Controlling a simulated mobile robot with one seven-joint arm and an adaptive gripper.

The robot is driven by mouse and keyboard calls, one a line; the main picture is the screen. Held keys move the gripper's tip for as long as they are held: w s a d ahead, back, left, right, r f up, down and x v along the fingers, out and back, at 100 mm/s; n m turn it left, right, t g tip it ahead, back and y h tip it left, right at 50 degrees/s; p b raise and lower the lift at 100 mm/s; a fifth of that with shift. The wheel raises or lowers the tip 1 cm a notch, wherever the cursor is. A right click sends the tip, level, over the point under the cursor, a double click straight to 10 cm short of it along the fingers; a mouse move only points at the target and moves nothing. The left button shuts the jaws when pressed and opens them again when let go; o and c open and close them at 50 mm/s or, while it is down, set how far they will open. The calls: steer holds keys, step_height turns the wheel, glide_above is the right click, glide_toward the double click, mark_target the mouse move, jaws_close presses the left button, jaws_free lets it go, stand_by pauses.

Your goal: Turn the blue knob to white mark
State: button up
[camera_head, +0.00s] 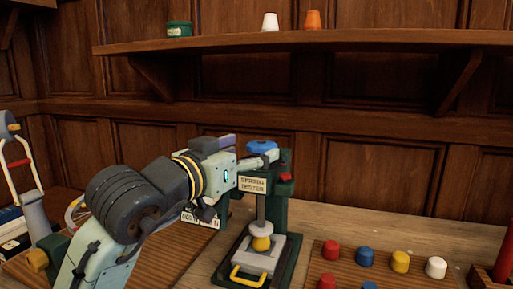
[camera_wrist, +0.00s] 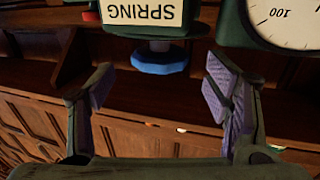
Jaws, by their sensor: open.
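The blue knob (camera_head: 262,147) sits on top of the green spring tester (camera_head: 282,205). In the wrist view, which is upside down, the knob (camera_wrist: 160,63) hangs on a pale stem beside the SPRING label (camera_wrist: 143,11). My gripper (camera_head: 266,160) is at the tester's top, close to the knob. In the wrist view my gripper (camera_wrist: 160,85) is open and empty, with one purple-padded finger to each side of the knob, which shows near the level of the tips. I cannot tell contact; gaps show on both sides. No white mark is clearly visible.
A white dial (camera_wrist: 285,20) stands beside the tester. A red button (camera_head: 286,177) is on the tester. Several coloured pegs stand on a wooden board (camera_head: 345,276) at lower right. A shelf (camera_head: 330,40) with cups runs above. A yellow handle (camera_head: 248,276) is at the tester's base.

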steer(key=v, duration=0.8)
steer(key=shift+s, duration=0.15)
steer(key=shift+a, duration=0.1)
